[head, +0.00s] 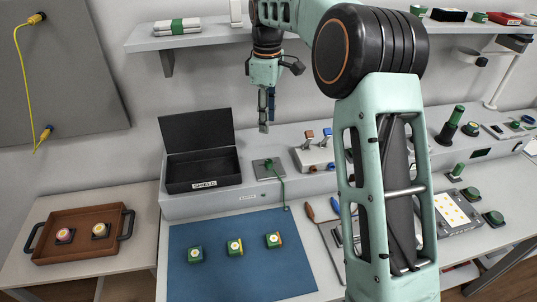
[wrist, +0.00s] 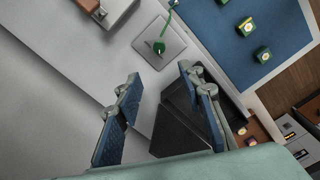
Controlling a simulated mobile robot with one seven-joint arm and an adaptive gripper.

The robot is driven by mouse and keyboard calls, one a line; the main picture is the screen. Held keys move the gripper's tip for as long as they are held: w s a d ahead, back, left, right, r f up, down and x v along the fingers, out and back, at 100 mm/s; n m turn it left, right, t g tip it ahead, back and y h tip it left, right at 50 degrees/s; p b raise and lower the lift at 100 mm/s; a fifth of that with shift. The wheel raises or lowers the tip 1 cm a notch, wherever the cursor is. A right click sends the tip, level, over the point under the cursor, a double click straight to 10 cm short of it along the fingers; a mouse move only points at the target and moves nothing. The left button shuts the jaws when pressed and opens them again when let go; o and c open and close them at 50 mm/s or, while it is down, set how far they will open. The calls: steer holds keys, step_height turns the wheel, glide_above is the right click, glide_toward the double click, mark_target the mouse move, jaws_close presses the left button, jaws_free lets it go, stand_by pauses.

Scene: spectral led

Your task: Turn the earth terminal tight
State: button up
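The earth terminal is a small green knob (head: 268,163) on a grey square plate (head: 262,173), set on the raised grey ledge right of the black box. A green lead (head: 283,190) runs from it down towards the blue mat. In the wrist view the knob (wrist: 158,47) and its plate (wrist: 172,55) lie just beyond the fingertips. My gripper (head: 267,127) points down above the ledge, over the plate area, apart from the knob. In the wrist view my gripper (wrist: 160,75) shows two blue-padded fingers spread wide with nothing between them.
The open black box (head: 204,172) labelled SHIELD stands left of the terminal. A unit with switch levers (head: 315,154) stands close on its right. Several green blocks (head: 235,247) sit on the blue mat (head: 215,280) below. A brown tray (head: 75,215) is at left.

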mark_target(268, 161)
step_height(268, 161, down, 15)
steer(key=shift+d+r+p, duration=0.15)
steer(key=shift+r+p, duration=0.05)
steer(key=shift+p, duration=0.45)
steer(key=shift+c, duration=0.2)
jaws_close()
